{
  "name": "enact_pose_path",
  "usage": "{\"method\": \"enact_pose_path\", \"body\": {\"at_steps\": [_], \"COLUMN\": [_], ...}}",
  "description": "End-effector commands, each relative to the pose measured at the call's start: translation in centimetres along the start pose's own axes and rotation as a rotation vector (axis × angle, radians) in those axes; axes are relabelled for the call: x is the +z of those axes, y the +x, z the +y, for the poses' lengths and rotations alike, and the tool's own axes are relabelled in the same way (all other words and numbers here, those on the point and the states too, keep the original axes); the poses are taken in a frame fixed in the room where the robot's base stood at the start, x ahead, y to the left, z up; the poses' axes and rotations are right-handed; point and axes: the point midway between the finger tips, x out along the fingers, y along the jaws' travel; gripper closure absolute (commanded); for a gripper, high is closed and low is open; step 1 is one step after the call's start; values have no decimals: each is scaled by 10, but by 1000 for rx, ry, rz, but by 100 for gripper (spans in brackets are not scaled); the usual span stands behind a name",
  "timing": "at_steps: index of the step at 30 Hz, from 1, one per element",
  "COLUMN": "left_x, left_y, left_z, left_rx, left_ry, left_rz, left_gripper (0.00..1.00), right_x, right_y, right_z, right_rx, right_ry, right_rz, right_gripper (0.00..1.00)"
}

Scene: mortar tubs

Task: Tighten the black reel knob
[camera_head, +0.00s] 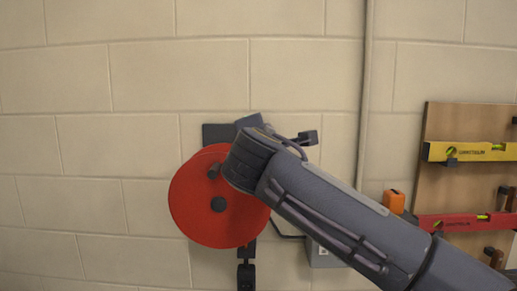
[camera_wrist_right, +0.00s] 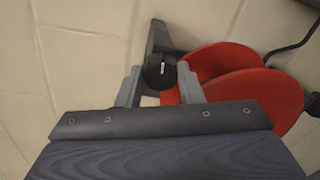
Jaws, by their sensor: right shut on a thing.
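The black reel knob (camera_wrist_right: 159,69), with a white line on its face, sits between the two grey fingers of my right gripper (camera_wrist_right: 160,78) in the right wrist view. The fingers are shut on it from both sides. The knob is beside the red reel (camera_wrist_right: 245,88), on a dark bracket (camera_wrist_right: 158,38). In the head view the red reel (camera_head: 205,225) hangs on the wall. My right arm crosses its right edge from the lower right, and the knob and my fingertips are hidden there. My left gripper is not in view.
A grey vertical pipe (camera_head: 365,100) runs down the block wall. A grey box (camera_head: 325,256) is partly behind my forearm. At the right, a brown board (camera_head: 470,125) holds a yellow level (camera_head: 490,152) and a red level (camera_head: 460,222). The wall left of the reel is clear.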

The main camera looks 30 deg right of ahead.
Motion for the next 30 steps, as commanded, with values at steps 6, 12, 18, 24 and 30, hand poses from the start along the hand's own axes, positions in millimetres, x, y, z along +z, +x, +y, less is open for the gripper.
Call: {"method": "enact_pose_path", "body": {"at_steps": [6, 12, 18, 24, 30], "left_x": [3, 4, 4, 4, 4], "left_y": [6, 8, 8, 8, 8], "left_z": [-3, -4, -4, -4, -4], "left_rx": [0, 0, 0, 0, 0], "left_ry": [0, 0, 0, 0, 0], "left_rz": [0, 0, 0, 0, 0], "left_gripper": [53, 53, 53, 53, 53], "right_x": [0, 0, 0, 0, 0], "right_y": [0, 0, 0, 0, 0], "right_z": [-2, -2, -1, -2, -1], "right_rx": [-2, -2, -3, -3, -2], "right_ry": [89, 124, 130, 129, 129], "right_rz": [4, 6, 6, 6, 6], "right_gripper": [89, 89, 89, 89, 45]}}
